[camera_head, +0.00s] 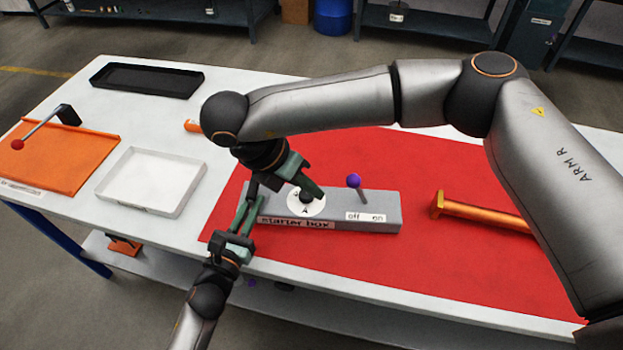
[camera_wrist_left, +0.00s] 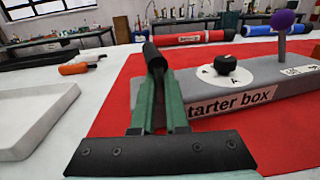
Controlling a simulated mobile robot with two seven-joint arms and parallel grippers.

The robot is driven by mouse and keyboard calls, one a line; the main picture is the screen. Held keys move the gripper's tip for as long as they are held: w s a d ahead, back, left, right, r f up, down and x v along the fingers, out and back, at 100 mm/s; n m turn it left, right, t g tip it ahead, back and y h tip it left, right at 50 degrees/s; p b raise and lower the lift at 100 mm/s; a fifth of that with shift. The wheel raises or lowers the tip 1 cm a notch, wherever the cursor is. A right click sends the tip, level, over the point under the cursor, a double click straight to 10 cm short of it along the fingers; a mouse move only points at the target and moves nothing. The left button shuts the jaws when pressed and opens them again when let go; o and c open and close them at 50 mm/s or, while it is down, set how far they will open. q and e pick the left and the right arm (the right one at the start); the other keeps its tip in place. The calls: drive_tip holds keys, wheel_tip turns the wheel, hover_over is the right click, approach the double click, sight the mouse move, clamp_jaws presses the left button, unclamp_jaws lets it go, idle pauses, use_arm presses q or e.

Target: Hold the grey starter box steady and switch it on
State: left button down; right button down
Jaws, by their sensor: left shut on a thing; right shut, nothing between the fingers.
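The grey starter box (camera_head: 385,222) lies on the red mat, with a label on its front. Its lever with a purple ball (camera_head: 354,181) leans left, toward the "off" label. The box (camera_wrist_left: 290,92) and the purple ball (camera_wrist_left: 283,19) also show in the left wrist view. A black knob (camera_wrist_left: 226,62) sits on a white dial on top. My left gripper (camera_head: 243,222) is shut on the box's left end. My right gripper (camera_head: 312,190) is shut and empty, over the dial in the head view. The left wrist view shows nothing touching the knob.
My right arm crosses above the table. An orange bar (camera_head: 485,215) lies right of the box on the red mat (camera_head: 300,261). A white tray (camera_head: 190,193), an orange board (camera_head: 60,165) with a red-balled lever and a black tray (camera_head: 145,92) lie left.

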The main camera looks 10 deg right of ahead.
sight(358, 191)
drive_tip(key=w+d+f, duration=0.1)
drive_tip(key=d+f, duration=0.2)
drive_tip(key=w+d+f, duration=0.1)
drive_tip(key=d+f, duration=0.1)
drive_tip(key=shift+w+d, duration=0.2)
drive_tip(key=shift+w, duration=0.15)
drive_tip(key=shift+w+d, duration=0.3)
drive_tip(key=shift+d, duration=0.05)
drive_tip(key=shift+d+r+y, duration=0.1)
drive_tip(key=shift+d+y, duration=0.2)
drive_tip(key=shift+y, duration=0.3)
drive_tip(key=shift+s+d+r+y, duration=0.15)
drive_tip(key=shift+d+r+y, duration=0.2)
drive_tip(key=shift+y, duration=0.35)
